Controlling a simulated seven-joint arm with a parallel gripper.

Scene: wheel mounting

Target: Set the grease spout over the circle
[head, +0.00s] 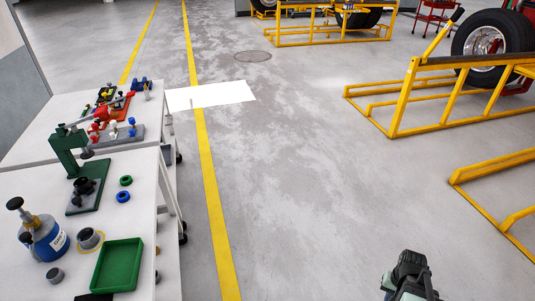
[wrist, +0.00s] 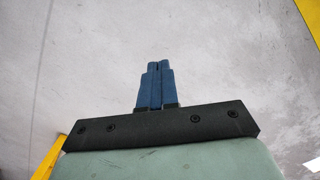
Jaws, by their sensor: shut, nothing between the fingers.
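A blue grease can (head: 45,238) with a brass-coloured neck and a black knob stands upright at the left of the near table in the head view. I take it to be the one with the grease spout; the spout itself is too small to make out. A thin yellow circle (head: 102,237) is on the table top to its right, around a grey cup with a dark opening (head: 89,238). My gripper (wrist: 159,66) is shut and empty, its blue fingers together in the wrist view over bare floor. In the head view my arm's end is at the bottom right, far from the table.
A green tray (head: 118,266), a small grey cup (head: 55,275), green (head: 126,180) and blue (head: 123,196) rings and a green press (head: 68,150) share the near table. Yellow frames (head: 400,105) stand at the right. The floor between is clear.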

